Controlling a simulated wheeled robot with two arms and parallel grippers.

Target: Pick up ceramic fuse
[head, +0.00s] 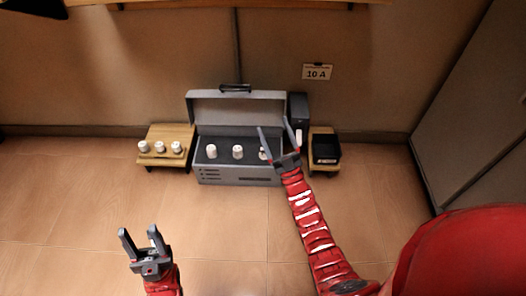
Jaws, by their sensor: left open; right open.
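Several small white ceramic fuses are in view. Three stand on a low wooden stand at the left, one of them a ceramic fuse (160,147) in the middle. Others stand in a grey open box (238,174), such as the fuse (238,151) at its middle; the one at its right (263,153) is partly hidden by my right gripper (274,133). My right gripper is open and empty, with its fingers over the box's right end. My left gripper (140,240) is open and empty, low in the view over bare floor, apart from the fuses.
The wooden stand (178,131) is left of the box. A small stand at the right bears a black tray (326,148). A dark upright block (298,108) stands behind my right gripper. A "10 A" sign (317,72) is on the wall. The front floor is clear.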

